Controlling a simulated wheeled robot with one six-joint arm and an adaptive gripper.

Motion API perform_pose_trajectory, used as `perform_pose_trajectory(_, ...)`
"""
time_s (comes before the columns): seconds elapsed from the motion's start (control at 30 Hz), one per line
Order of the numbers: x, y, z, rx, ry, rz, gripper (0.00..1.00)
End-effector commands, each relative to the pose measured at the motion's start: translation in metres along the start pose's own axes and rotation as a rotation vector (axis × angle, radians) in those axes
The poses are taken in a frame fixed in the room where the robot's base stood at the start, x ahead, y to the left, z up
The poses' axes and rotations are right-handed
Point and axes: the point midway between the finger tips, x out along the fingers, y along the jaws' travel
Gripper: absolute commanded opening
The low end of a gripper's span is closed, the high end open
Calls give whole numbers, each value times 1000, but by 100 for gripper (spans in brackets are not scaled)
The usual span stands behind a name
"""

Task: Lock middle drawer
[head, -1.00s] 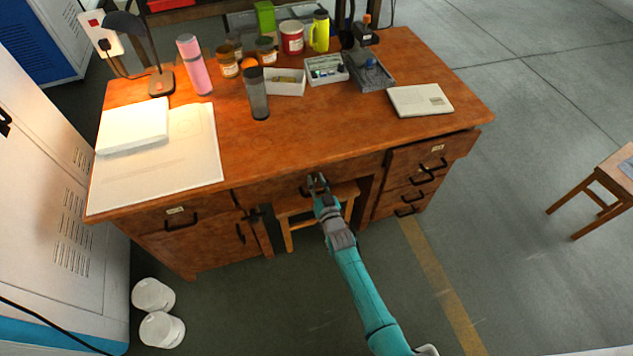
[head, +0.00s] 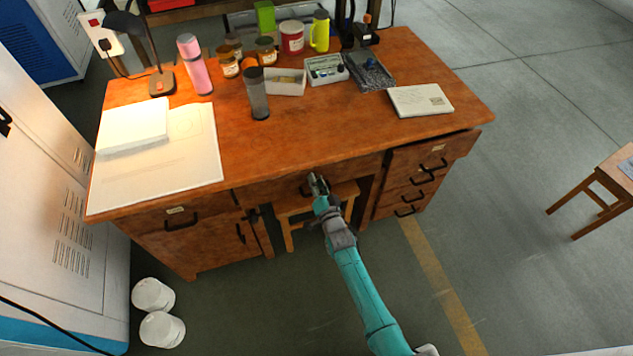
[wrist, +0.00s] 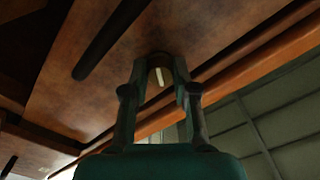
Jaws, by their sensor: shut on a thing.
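The middle drawer (head: 345,172) is in the desk's front above the knee space, and its front looks flush with the desk. Its dark bar handle (wrist: 112,38) shows in the wrist view, left of my fingers. My gripper (head: 318,180) is at the drawer front, close to the handle. In the wrist view my gripper (wrist: 160,62) has its fingertips against the wood, around a small pale key (wrist: 159,77) at the drawer front. The fingers hide most of the key, and the lock itself cannot be made out.
A wooden stool (head: 290,234) stands in the knee space under the drawer. Side drawers (head: 420,178) with dark handles are at the right, and a cupboard (head: 200,240) is at the left. Two white tubs (head: 153,295) stand on the floor. Jars and trays fill the desktop's back.

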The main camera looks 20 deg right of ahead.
Motion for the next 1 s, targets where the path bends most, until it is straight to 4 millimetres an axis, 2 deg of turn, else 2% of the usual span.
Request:
perform_pose_trajectory(0.6, 0, 0, 0, 584, 1, 0, 0)
perform_pose_trajectory(1.0, 0, 0, -1, 886, 1, 1, 0)
